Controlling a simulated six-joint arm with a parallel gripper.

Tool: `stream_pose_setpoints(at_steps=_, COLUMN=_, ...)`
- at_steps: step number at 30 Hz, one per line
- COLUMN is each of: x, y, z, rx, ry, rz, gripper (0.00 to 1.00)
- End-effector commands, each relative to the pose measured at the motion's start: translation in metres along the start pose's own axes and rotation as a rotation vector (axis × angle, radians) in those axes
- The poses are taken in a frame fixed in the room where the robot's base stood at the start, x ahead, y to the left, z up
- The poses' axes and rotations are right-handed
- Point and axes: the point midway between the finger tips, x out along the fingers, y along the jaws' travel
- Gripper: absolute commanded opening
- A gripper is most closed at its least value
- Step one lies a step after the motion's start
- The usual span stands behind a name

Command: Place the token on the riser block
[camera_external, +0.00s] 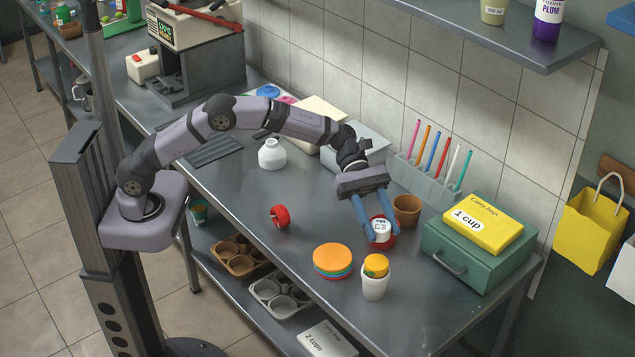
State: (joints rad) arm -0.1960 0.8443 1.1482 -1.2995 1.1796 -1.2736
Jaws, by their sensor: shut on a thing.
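My gripper (381,236) reaches down over the right half of the metal table, its two blue fingers on either side of a small white piece with dark marks (381,227). It is shut on this piece, which is probably the token. A round red thing (382,244) shows directly below and around the white piece. I cannot tell whether the two touch. The fingers partly hide both. I cannot pick out the riser block for certain.
A brown cup (407,210) stands close right of the fingers. Stacked coloured discs (332,261) and a white cup with an orange top (375,278) stand in front. A green case (477,255) bearing a yellow box (482,223) is at right. A red roll (280,217) lies left.

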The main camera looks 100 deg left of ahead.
Motion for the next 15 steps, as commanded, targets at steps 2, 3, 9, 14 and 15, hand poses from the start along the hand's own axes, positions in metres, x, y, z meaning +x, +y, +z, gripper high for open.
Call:
stream_pose_setpoints(at_steps=2, x=0.005, y=-0.001, z=-0.012, rx=-0.005, ry=0.002, rz=-0.002, gripper=0.17)
stream_pose_setpoints(at_steps=3, x=0.007, y=0.000, z=-0.018, rx=-0.006, ry=0.001, rz=-0.001, gripper=0.17)
stream_pose_setpoints(at_steps=9, x=0.017, y=0.001, z=-0.041, rx=-0.003, ry=0.000, rz=0.000, gripper=0.17)
stream_pose_setpoints(at_steps=14, x=0.018, y=0.001, z=-0.045, rx=-0.001, ry=-0.001, rz=0.000, gripper=0.17)
stream_pose_setpoints(at_steps=15, x=0.019, y=0.001, z=-0.045, rx=-0.001, ry=-0.001, rz=0.000, gripper=0.17)
